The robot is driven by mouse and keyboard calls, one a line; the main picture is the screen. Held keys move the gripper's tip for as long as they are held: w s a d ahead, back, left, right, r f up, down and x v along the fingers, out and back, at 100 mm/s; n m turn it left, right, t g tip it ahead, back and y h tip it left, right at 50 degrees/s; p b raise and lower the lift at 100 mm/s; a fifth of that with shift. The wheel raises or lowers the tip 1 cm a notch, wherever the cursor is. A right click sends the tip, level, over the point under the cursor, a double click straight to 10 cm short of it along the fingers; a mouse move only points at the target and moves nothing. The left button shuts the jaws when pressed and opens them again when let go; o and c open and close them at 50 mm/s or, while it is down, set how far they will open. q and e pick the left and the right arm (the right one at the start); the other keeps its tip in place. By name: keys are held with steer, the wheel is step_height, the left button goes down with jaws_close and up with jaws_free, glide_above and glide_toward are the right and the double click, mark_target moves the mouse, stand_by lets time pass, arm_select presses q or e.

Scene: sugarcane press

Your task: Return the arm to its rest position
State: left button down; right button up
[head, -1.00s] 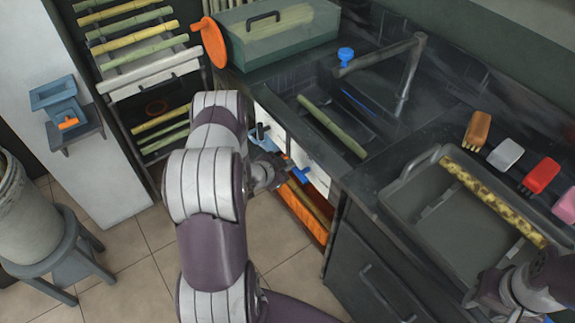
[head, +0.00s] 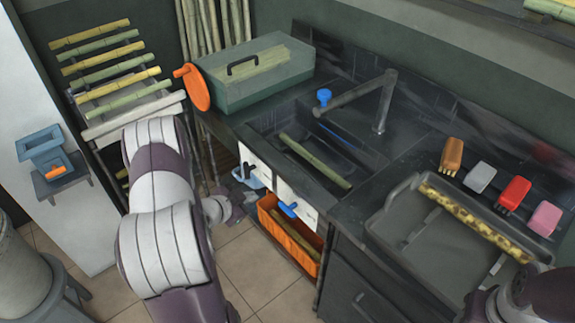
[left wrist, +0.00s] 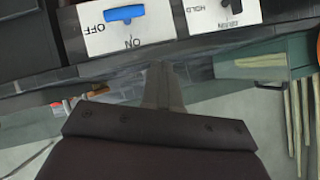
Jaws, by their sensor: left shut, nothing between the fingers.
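My left arm comes in from the left in the head view. Its gripper (head: 240,210) is shut and empty, over the floor to the left of the counter front, apart from the switch panels. In the left wrist view the closed fingers (left wrist: 160,78) point toward the white panels. One panel (left wrist: 105,42) has a blue switch (left wrist: 124,13) with OFF and ON marks; the other has a black switch marked HOLD. The blue switch also shows in the head view (head: 288,209). Part of my right arm is at the lower right; its fingers do not show.
An orange bin (head: 288,240) sits below the panels. A sink with a cane (head: 315,160) and a grey tray (head: 385,225) are on the counter. A cane rack (head: 105,60) stands at the back left.

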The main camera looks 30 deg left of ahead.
arm_select(q)
steer(key=s+a+f+n+g+y, duration=0.3)
steer(key=s+f+n+g, duration=0.15)
steer(key=s+g, duration=0.2)
steer(key=s+d+r+n+g+p, duration=0.1)
steer(key=s+d+r+n+g, duration=0.15)
steer(key=s+r, duration=0.2)
steer(key=s+d+r+p, duration=0.1)
steer(key=d+r, duration=0.6)
steer(key=d, duration=0.3)
steer(key=s+d+r+g+h+p, duration=0.1)
steer(key=s+d+r, duration=0.1)
steer(key=d+r, duration=0.6)
steer(key=shift+s+d, duration=0.15)
steer(key=shift+d, duration=0.85)
steer(key=shift+s, duration=0.1)
